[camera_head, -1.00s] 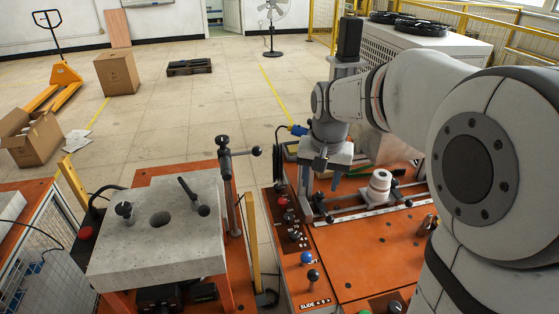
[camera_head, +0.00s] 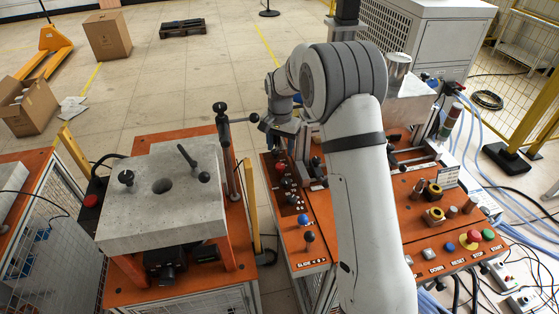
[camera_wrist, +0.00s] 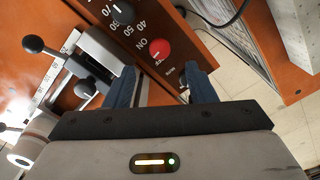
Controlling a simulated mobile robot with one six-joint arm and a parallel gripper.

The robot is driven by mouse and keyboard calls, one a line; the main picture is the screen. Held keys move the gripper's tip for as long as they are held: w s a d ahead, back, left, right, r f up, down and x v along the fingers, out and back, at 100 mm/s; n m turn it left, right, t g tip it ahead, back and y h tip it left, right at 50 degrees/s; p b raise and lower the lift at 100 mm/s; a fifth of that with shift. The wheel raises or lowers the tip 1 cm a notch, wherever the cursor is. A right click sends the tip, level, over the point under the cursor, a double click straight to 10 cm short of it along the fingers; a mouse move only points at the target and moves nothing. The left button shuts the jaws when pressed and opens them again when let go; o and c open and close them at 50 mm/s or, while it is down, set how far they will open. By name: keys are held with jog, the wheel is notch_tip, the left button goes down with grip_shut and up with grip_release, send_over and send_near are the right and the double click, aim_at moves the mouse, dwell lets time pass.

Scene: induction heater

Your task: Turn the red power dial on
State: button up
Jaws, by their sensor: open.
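The red power dial (camera_wrist: 160,49) shows in the wrist view on an orange panel, with "ON" printed beside it. In the head view it appears as a small red knob (camera_head: 281,168) near the panel's far left edge. My gripper (camera_wrist: 164,70) is open and empty, with one blue finger on each side of the dial's line. The dial lies just ahead of the fingertips, apart from them as far as I can tell. In the head view my gripper (camera_head: 284,150) is just behind the dial, partly hidden by my arm.
A black dial with numbers (camera_wrist: 122,12) sits close to the red one. A black-knobbed lever (camera_wrist: 34,44) and metal clamp parts stand to the left in the wrist view. Blue and black joystick knobs (camera_head: 305,220) stand nearer. A grey stone-topped stand (camera_head: 190,225) is at left.

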aim_at(280, 165)
notch_tip(280, 165, down, 7)
jog(key=shift+f+p, duration=0.1)
jog(key=shift+p, duration=0.45)
jog(key=shift+c, duration=0.4)
